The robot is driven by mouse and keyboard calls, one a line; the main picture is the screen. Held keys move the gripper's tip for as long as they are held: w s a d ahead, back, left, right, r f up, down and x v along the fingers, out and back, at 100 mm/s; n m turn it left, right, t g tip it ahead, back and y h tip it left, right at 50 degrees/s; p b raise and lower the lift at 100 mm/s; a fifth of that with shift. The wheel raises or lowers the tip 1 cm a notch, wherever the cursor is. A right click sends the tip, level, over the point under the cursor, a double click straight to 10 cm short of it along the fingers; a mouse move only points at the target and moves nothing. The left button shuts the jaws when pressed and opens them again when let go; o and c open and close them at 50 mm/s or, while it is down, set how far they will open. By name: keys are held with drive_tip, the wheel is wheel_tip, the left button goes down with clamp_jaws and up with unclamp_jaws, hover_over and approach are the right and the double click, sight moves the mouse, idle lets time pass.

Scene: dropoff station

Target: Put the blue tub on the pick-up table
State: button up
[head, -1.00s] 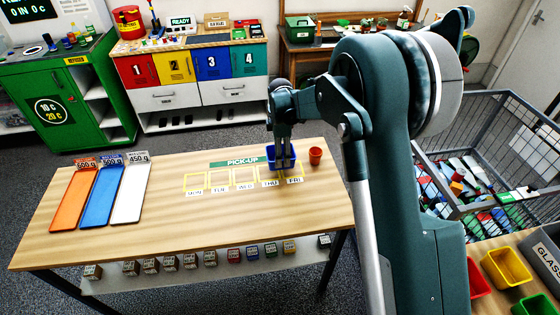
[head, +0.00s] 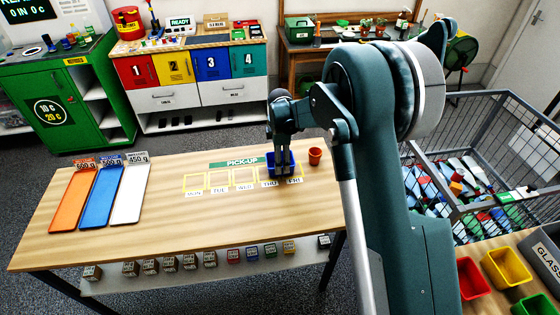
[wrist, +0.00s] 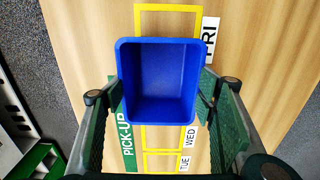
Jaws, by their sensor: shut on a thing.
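The blue tub (head: 268,168) is over the right part of the pick-up table (head: 250,225), at the THU and FRI outlines. It is upright and empty in the wrist view (wrist: 160,85), with its open top toward the camera. My gripper (head: 282,168) is shut on the tub, one finger on each side of it in the wrist view (wrist: 162,98). The tub covers the THU outline there. Yellow outlines (wrist: 168,8) show above and below it. Whether its base touches the table I cannot tell.
A small orange-red pot (head: 315,156) stands just right of the tub. Orange (head: 73,200), blue (head: 102,198) and white (head: 130,195) strips lie at the table's left. The table's middle is clear. A wire cage (head: 480,130) with colourful items is at the right.

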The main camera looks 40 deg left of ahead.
drive_tip(key=shift+f, duration=0.2)
drive_tip(key=o, duration=0.9)
drive_tip(key=shift+r, duration=0.2)
wheel_tip(320, 180, up, 12)
idle(0.7)
idle(0.3)
